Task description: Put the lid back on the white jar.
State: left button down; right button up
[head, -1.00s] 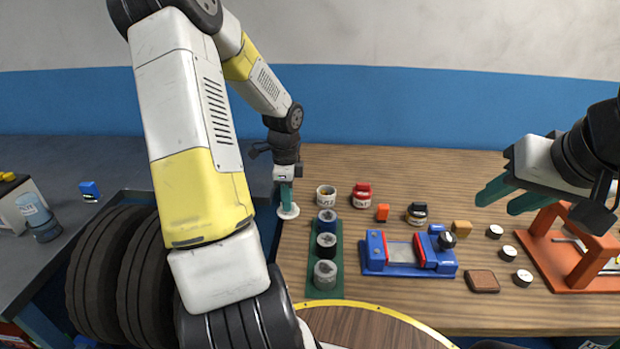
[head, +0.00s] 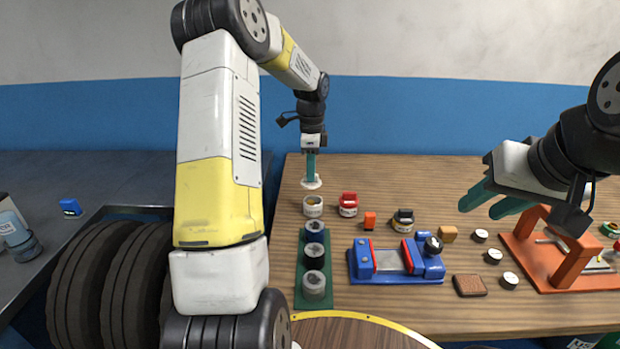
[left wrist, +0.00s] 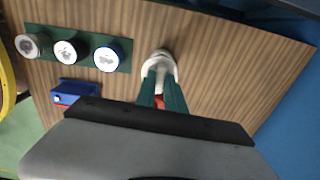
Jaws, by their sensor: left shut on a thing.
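The white jar (head: 313,206) stands upright on the wooden table, just beyond the dark green rack, with its top uncovered. My left gripper (head: 311,176) points down and is shut on the white lid (head: 311,184). In the head view the lid shows just above and behind the jar's rim; I cannot tell whether they touch. In the left wrist view the left fingertips (left wrist: 161,84) meet the pale lid (left wrist: 160,68), and the jar is hard to tell apart from it. My right gripper (head: 488,203) is open and empty above the table's right side.
The green rack (head: 299,298) holds several round containers. A blue vise (head: 395,262), a dark-lidded jar (head: 403,221), small blocks, several round pieces and an orange frame (head: 555,250) fill the right side.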

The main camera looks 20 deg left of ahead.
pick_arm(q)
jog(key=shift+w+d, duration=0.25)
jog(key=shift+d, duration=0.05)
jog(key=shift+f, duration=3.05)
jog(key=shift+f, duration=0.15)
jog(key=c, duration=0.9)
grip_release()
jog(key=shift+o, duration=0.2)
jog(key=shift+r, duration=3.5)
